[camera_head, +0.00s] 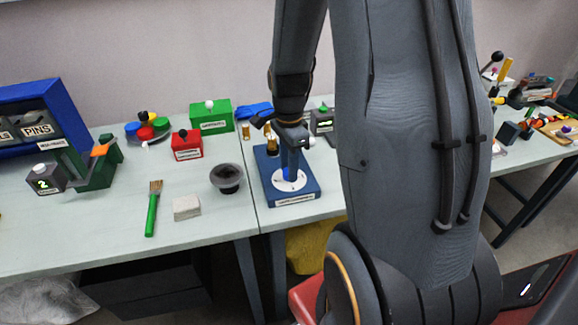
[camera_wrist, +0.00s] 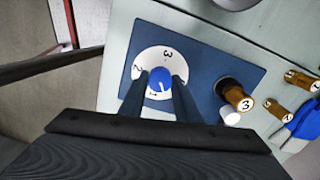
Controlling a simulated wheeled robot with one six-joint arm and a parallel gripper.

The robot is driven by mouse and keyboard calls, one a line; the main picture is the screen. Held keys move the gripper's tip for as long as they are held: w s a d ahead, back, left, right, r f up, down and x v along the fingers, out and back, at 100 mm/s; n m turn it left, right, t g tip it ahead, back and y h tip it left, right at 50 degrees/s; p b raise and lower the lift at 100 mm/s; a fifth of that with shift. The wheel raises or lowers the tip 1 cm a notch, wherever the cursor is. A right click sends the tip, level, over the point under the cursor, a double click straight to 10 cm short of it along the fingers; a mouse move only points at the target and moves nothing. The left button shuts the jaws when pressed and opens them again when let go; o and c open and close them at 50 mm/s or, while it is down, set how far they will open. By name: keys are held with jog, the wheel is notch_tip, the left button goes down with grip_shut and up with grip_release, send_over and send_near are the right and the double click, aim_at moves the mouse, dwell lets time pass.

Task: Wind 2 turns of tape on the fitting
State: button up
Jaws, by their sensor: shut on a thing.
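A blue station (camera_head: 310,184) with a white dial stands at the table's front edge. In the wrist view, the dial (camera_wrist: 148,55) is marked 1, 2 and 3, with a blue knob (camera_wrist: 160,75) at its centre. My gripper (camera_wrist: 161,80) is shut on the knob, one finger on each side. A white mark on the knob lies near the 1; its exact setting is unclear. A brass fitting (camera_wrist: 238,97) marked 3 sits tilted-looking at a dark socket on the station. A white cylinder (camera_wrist: 230,117) is beside it. In the head view, my gripper (camera_head: 289,174) partly hides the dial.
More brass fittings (camera_wrist: 275,109) and a blue object (camera_wrist: 306,118) lie beyond the station.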

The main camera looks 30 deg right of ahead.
jog(key=shift+m+p, duration=0.45)
jog(key=shift+m, duration=1.35)
jog(key=shift+m+p, duration=0.35)
jog(key=shift+m, duration=1.35)
jog(key=o, duration=0.9)
jog(key=shift+o, duration=0.2)
